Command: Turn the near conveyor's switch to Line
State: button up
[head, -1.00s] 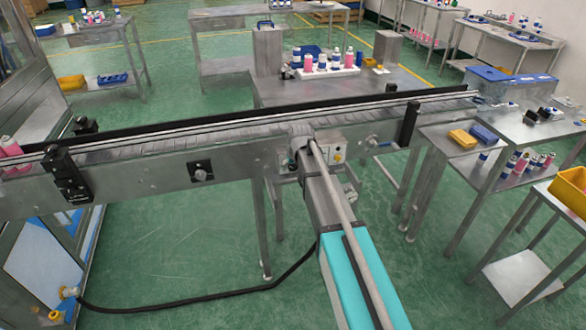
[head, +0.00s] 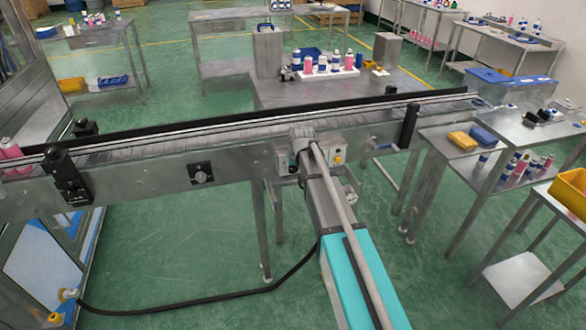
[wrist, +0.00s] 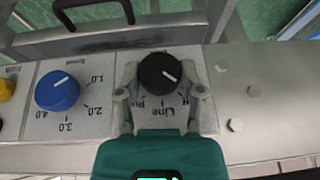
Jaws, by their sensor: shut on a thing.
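The near conveyor (head: 235,157) runs across the head view, with my arm reaching to the control box on its side. In the head view my gripper (head: 302,140) hides the knob.
A blue dial (wrist: 57,91) with a number scale sits left of the knob, and part of a yellow button (wrist: 6,88) shows farther left. A black handle (wrist: 93,17) stands above the panel. Pink bottles (head: 10,150) stand at the conveyor's left end.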

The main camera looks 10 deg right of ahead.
jog(key=shift+y, duration=0.3)
jog(key=shift+d+f+m+y+b, duration=0.15)
jog(key=shift+y+b, duration=0.15)
jog(key=shift+y, duration=0.3)
jog(key=shift+f+m+y+b, duration=0.15)
jog(key=shift+y+b, duration=0.15)
jog(key=shift+y, duration=0.3)
jog(key=y+b, duration=0.2)
jog(key=y, duration=0.1)
jog(key=shift+d+m+g+b, duration=0.1)
jog(key=shift+m+g+b, duration=0.2)
jog(key=shift+m+y+b, duration=0.3)
jog(key=shift+y+b, duration=0.85)
jog(key=shift+y, duration=0.35)
jog(key=shift+r+b, duration=0.15)
jog(key=shift+b, duration=0.15)
jog(key=o, duration=1.2)
jog(key=shift+c, duration=0.2)
